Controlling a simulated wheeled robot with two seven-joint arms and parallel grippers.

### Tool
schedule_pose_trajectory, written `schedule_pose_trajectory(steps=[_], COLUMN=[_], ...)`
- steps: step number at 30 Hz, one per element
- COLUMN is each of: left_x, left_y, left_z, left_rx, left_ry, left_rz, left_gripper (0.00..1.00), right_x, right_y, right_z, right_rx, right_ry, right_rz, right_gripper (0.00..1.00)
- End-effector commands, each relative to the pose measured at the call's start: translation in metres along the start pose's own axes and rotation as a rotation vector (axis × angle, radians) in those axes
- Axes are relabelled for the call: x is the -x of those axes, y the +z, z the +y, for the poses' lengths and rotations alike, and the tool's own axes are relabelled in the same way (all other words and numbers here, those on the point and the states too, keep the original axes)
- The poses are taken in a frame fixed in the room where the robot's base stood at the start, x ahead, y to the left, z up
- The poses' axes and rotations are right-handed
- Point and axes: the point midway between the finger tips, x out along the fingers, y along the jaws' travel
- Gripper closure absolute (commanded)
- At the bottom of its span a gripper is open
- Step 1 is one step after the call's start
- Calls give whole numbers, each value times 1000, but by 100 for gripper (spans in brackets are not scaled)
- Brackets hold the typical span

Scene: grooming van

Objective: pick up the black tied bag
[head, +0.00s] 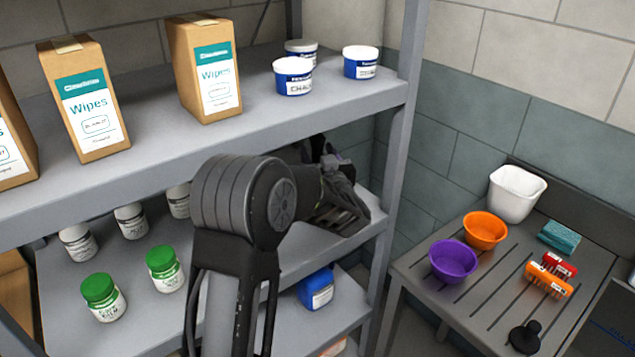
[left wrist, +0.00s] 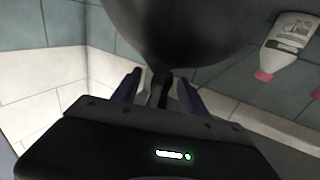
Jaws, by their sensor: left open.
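The black tied bag (left wrist: 190,25) fills the top of the left wrist view as a large dark rounded shape that narrows to a neck. My left gripper (left wrist: 157,88) is open, and the narrow neck shows between its two fingers. I cannot tell whether the fingers touch it. In the head view my left gripper (head: 330,165) reaches in over the middle shelf, close to the right post. There the bag is mostly or wholly hidden behind the gripper and arm. My right gripper is not in view.
The upper shelf (head: 300,118) is close above my left gripper and carries boxes of wipes (head: 205,70) and white-and-blue tubs (head: 293,77). Green-lidded jars (head: 165,268) stand on the shelf left of my arm. A slatted table (head: 425,285) with bowls stands at the right.

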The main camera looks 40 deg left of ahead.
Motion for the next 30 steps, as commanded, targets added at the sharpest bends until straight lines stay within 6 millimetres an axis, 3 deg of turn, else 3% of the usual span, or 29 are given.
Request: schedule_pose_trajectory(steps=[7,25,30], left_x=[0,0,0], left_y=[0,0,0], left_z=[0,0,0], left_rx=[0,0,0], left_ry=[0,0,0], left_rz=[0,0,0], left_gripper=[49,98,100], right_x=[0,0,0], right_y=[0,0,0], right_z=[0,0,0], right_rx=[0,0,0], right_ry=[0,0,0], right_rz=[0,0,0], right_gripper=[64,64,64])
